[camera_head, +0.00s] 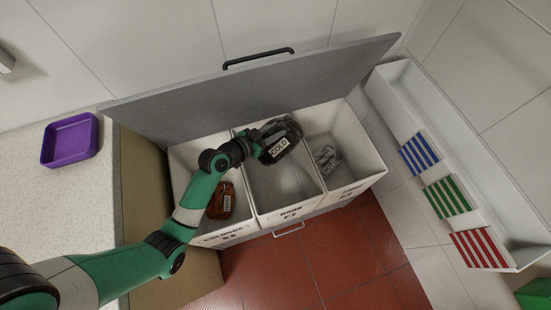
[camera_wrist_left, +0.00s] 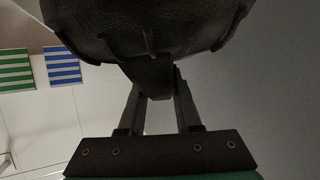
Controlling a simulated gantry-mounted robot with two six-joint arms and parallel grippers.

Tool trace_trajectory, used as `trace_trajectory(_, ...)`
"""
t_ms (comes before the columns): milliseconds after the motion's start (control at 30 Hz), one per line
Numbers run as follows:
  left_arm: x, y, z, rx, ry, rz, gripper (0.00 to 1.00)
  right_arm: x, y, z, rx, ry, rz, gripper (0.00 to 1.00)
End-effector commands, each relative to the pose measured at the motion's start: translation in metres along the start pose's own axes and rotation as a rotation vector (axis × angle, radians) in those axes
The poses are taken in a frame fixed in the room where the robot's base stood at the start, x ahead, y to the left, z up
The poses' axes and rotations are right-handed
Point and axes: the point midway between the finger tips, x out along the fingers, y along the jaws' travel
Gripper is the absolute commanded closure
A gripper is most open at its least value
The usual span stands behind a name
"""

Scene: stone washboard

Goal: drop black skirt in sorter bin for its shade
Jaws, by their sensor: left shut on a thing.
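The black skirt (camera_head: 281,140), a dark bundle with a white tag reading "COLD", is held by my left gripper (camera_head: 256,141). It hangs over the far part of the middle sorter bin (camera_head: 290,214), whose front label appears to read "DARKS". In the left wrist view, the skirt (camera_wrist_left: 150,25) fills the top, with a flap of it pinched between the fingertips of the gripper (camera_wrist_left: 160,92). The middle bin looks empty inside where I can see it. My right gripper is not in view.
The left bin (camera_head: 222,235), labelled "COLOURS", holds an orange-brown tagged bundle (camera_head: 221,201). The right bin (camera_head: 365,186) holds a pale tagged bundle (camera_head: 327,159). A grey panel with a handle (camera_head: 250,92) stands behind the bins. A purple tray (camera_head: 70,140) sits on the left counter.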

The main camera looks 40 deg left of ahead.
Motion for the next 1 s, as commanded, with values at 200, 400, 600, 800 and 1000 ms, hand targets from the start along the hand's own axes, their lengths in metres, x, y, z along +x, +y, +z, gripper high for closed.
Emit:
trace_trajectory(200, 0.007, 0.0, 0.018, 0.0, 0.001, 0.0, 1.0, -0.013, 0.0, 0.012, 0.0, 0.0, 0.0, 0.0)
trace_trajectory(400, 0.018, 0.001, 0.044, -0.001, 0.001, 0.0, 1.0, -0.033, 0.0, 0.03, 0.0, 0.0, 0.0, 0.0)
trace_trajectory(600, 0.023, 0.001, 0.056, -0.001, 0.001, 0.0, 1.0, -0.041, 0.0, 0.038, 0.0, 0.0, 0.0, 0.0)
trace_trajectory(800, 0.022, 0.001, 0.054, 0.0, 0.001, 0.0, 1.0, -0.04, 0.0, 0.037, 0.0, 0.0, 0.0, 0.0)
trace_trajectory(1000, 0.022, 0.001, 0.054, 0.0, 0.001, 0.0, 0.37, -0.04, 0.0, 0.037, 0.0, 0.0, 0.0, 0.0)
